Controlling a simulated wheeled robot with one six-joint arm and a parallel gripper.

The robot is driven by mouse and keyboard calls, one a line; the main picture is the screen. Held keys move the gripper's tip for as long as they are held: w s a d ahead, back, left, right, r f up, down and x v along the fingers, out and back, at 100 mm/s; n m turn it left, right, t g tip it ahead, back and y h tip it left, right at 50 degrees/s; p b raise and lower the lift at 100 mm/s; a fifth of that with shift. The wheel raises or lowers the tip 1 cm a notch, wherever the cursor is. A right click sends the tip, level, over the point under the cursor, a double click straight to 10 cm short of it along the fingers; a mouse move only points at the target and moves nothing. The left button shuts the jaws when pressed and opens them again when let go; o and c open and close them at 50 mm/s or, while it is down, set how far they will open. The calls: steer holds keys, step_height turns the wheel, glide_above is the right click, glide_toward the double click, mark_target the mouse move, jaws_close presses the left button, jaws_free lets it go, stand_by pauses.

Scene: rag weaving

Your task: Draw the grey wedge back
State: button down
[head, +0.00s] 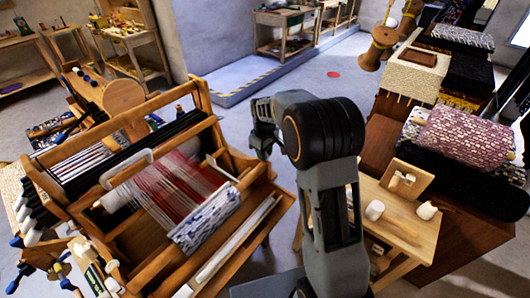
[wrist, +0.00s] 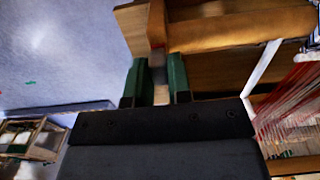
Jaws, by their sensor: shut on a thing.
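In the wrist view my gripper (wrist: 156,78) has its two green-lined fingers closed on a small grey piece (wrist: 158,66), which I take to be the grey wedge. It sits against the wooden end of a loom beam, and I cannot tell whether it is still seated in the wood. The loom (head: 150,262) carries red and white threads (head: 172,190) in the head view. There my gripper (head: 262,150) is at the loom's right side, near its upper right post. The wedge is too small or hidden to make out in the head view.
A small wooden table (head: 405,225) with white pieces on it stands right of my arm. Stacked woven rugs (head: 465,135) lie behind it. Open floor (head: 290,85) with a red spot (head: 334,74) lies beyond the loom. Red threads (wrist: 292,100) run close to the gripper's right.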

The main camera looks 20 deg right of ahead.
steer(key=shift+w+r+p, duration=0.1)
steer(key=shift+r+p, duration=0.75)
steer(key=shift+r, duration=0.7)
steer(key=c, duration=1)
jaws_free()
steer(key=shift+f, duration=0.1)
steer(key=shift+c, duration=0.2)
step_height(320, 180, up, 14)
steer(key=shift+b, duration=0.3)
steer(key=shift+f, duration=0.1)
